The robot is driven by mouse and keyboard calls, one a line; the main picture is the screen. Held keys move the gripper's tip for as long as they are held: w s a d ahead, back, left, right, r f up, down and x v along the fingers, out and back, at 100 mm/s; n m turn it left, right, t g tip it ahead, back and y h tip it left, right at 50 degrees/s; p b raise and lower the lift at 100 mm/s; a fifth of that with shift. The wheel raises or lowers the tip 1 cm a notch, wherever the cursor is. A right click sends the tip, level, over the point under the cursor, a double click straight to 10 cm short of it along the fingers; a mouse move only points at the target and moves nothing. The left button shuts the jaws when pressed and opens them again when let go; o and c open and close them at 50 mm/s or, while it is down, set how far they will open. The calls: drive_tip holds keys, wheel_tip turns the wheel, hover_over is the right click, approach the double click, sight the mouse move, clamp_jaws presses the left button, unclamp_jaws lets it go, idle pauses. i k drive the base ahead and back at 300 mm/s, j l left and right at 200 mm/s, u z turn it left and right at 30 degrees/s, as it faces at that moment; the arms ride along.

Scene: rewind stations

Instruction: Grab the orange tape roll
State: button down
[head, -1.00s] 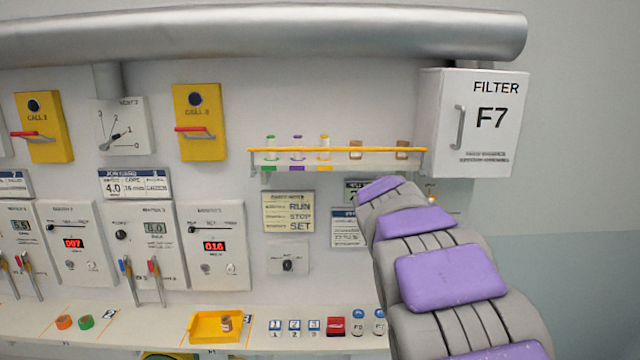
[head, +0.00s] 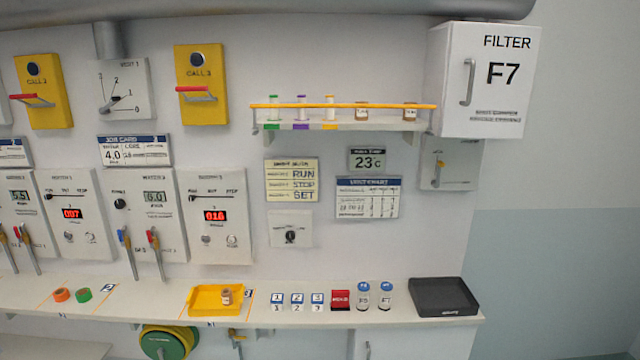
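The orange tape roll (head: 61,295) lies flat on the white counter (head: 150,297) at the left of the head view. A green tape roll (head: 83,295) lies just to its right. My gripper is not in view, and no part of my arm shows now.
Along the counter stand a yellow tray (head: 203,308) with a small brown-labelled jar (head: 227,297), numbered blocks (head: 296,301), a red block (head: 340,299), blue-capped bottles (head: 386,296) and a black tray (head: 443,297). Levers (head: 158,254) hang from the wall above the counter. A green-and-yellow reel (head: 165,343) sits below.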

sight(61, 295)
drive_tip(key=u, duration=1.65)
